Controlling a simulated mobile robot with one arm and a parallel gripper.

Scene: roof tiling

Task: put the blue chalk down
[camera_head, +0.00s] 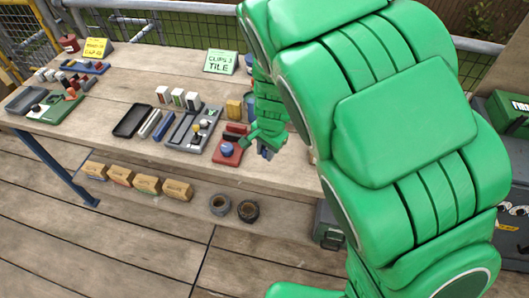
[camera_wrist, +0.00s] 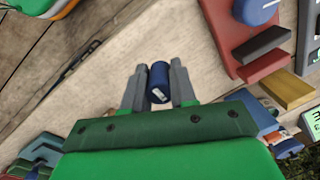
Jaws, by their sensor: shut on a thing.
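The blue chalk (camera_wrist: 158,76) is a short dark blue cylinder with a small pale mark on its end. My gripper (camera_wrist: 158,88) is shut on it, with one grey finger on each side, in the wrist view. In the head view my gripper (camera_head: 266,150) is over the front part of the workbench, just right of a red tray.
The red tray (camera_head: 222,157) holds a blue round thing (camera_head: 227,149) and dark bars. A grey tray (camera_head: 178,142), black tray (camera_head: 130,121) and upright boxes (camera_head: 178,97) stand further left. A "CLIPS 3 TILE" sign (camera_head: 220,62) is behind. Bare bench (camera_head: 110,88) lies between groups.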

